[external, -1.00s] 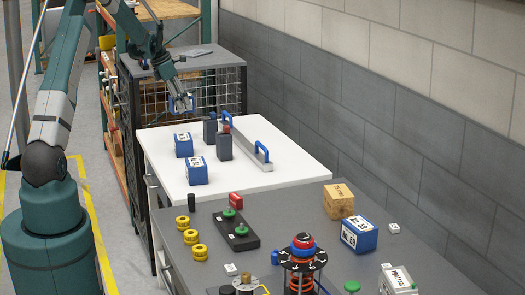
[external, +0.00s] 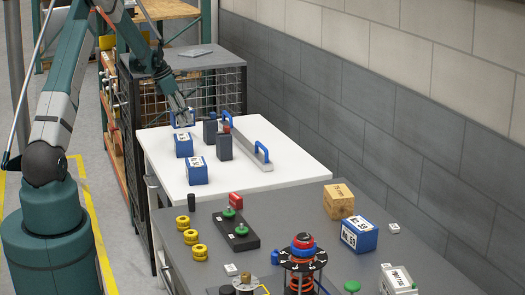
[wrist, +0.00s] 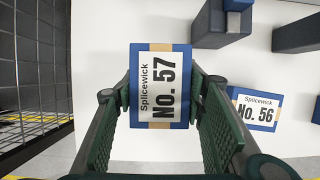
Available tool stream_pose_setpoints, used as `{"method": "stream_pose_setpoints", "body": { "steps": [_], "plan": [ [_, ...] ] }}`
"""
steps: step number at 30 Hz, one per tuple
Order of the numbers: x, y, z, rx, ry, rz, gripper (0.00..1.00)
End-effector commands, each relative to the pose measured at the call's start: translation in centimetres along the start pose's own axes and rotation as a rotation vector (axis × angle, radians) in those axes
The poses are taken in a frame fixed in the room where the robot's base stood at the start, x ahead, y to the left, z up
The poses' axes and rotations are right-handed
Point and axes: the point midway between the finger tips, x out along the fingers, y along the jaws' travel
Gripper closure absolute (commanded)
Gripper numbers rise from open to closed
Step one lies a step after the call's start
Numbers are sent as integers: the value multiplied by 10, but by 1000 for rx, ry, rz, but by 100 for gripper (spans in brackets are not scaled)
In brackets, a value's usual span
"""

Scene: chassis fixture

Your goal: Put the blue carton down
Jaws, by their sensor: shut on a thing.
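My gripper (external: 180,107) is over the far left part of the white tabletop (external: 262,188), shut on a blue carton (external: 182,118). In the wrist view the held blue carton (wrist: 160,85) shows a white label reading Splicewick No. 57 and a tan strip, and sits between the green finger pads (wrist: 165,110). The carton is at or just above the tabletop; I cannot tell whether it touches. A second blue carton (external: 183,147) stands nearer the camera, and a third (external: 196,171) beyond that. A carton labelled No. 56 (wrist: 255,110) shows at right in the wrist view.
Two dark grey blocks (external: 224,146) stand right of the held carton. A wire mesh cage (external: 225,90) stands beyond the table's far edge. White tabletop is free around the carton's left side.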

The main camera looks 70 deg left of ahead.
Motion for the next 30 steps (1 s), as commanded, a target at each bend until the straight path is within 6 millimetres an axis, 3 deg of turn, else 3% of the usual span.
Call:
{"method": "stream_pose_setpoints", "body": {
  "steps": [6,19,30],
  "plan": [
    [18,0,-7,0,0,0,75],
    [22,0,-9,0,0,0,75],
    [52,0,-22,0,0,0,75]
  ]
}}
